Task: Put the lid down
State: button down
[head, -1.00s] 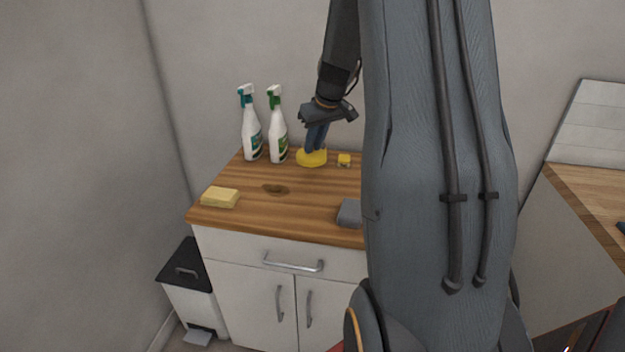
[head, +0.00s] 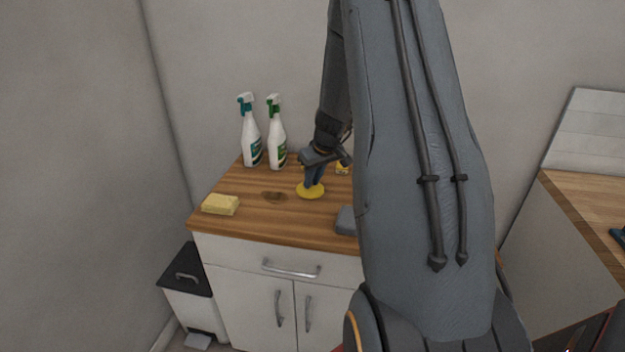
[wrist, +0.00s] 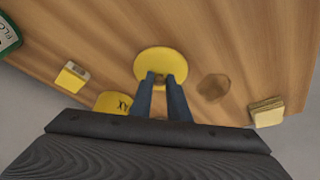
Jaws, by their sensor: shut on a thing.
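The lid (head: 311,191) is a round yellow disc, low over the wooden counter and roughly flat. It also shows in the wrist view (wrist: 164,62), under my fingertips. My gripper (head: 313,180) points down and is shut on the lid at its middle. I cannot tell whether the lid touches the wood. A yellow tin (wrist: 112,102) with dark lettering stands behind the lid, partly hidden by my gripper in the wrist view.
Two spray bottles (head: 250,140) (head: 277,140) stand at the back left. A grey block (head: 346,220) is front right, partly behind my arm. A small yellow-and-white box (wrist: 72,77) stands nearby.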

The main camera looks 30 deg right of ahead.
jog(key=shift+f, duration=0.15)
jog(key=c, duration=1.7)
grip_release()
jog(key=shift+r, duration=0.25)
jog(key=b+v, duration=0.3)
jog(key=v, duration=0.8)
jog(key=s+a+f+g, duration=0.1)
jog(key=s+a, duration=0.4)
jog(key=a, duration=0.4)
jog(key=s+a+f+g, duration=0.1)
jog(key=s+a, duration=0.3)
jog(key=a, duration=0.6)
jog(key=shift+g, duration=0.7)
jog(key=s+a+f, duration=0.1)
jog(key=s+a, duration=0.2)
jog(key=s, duration=0.1)
jog(key=s+a+f, duration=0.1)
jog(key=s+a, duration=0.1)
jog(key=s, duration=0.2)
jog(key=s+a+f, duration=0.1)
jog(key=s+a, duration=0.2)
jog(key=s, duration=0.1)
jog(key=shift+a, duration=0.35)
